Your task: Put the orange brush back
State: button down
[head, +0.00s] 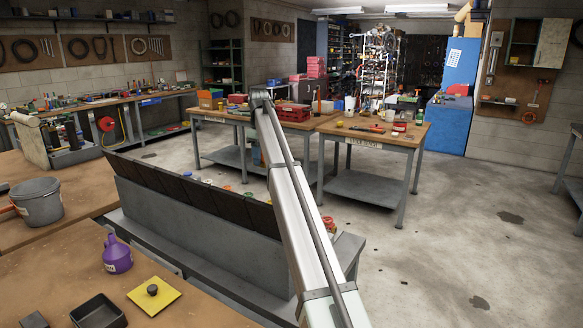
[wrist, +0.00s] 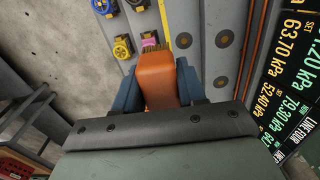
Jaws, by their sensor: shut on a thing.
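My gripper (wrist: 160,80) shows in the wrist view, with its two blue fingers closed on either side of an orange brush (wrist: 158,82). The brush's broad orange body points away from the camera, and a yellowish tuft like bristles (wrist: 183,41) shows near its far end. Beyond it is a grey surface (wrist: 190,15) with coloured wheel-like pieces and dark round spots. In the head view my arm reaches over a long grey bin unit (head: 200,215) with a dark sloping top. My gripper and the brush cannot be made out there.
Blue (wrist: 104,7), yellow (wrist: 122,47) and pink (wrist: 149,40) pieces lie close to the brush's far end. A display panel (wrist: 295,80) stands at the right of the wrist view. A bucket (head: 38,202), purple jug (head: 117,254) and black tray (head: 98,312) stand on the near bench.

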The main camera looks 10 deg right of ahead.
jog(key=w+a+r+n, duration=0.1)
jog(key=a+r+n, duration=0.1)
jog(key=a, duration=1.1)
jog(key=a+r+n, duration=0.3)
jog(key=a, duration=1.1)
jog(key=s+a+f+n, duration=0.1)
jog(key=s+a, duration=0.4)
jog(key=a, duration=0.6)
jog(key=s+a+f+n, duration=0.15)
jog(key=s+a, duration=0.35)
jog(key=a, duration=0.6)
jog(key=s+a+f+n, duration=0.15)
jog(key=s+a, duration=0.25)
jog(key=a, duration=0.7)
jog(key=s+a+f+m, duration=0.2)
jog(key=s+f+m, duration=0.1)
jog(key=f, duration=0.7)
jog(key=s+a+f+m, duration=0.3)
jog(key=s+f+m, duration=0.1)
jog(key=f, duration=0.6)
jog(key=shift+s+a+f+m, duration=0.15)
jog(key=shift+s+f+m, duration=0.2)
jog(key=shift+m, duration=0.45)
jog(key=shift+f, duration=0.1)
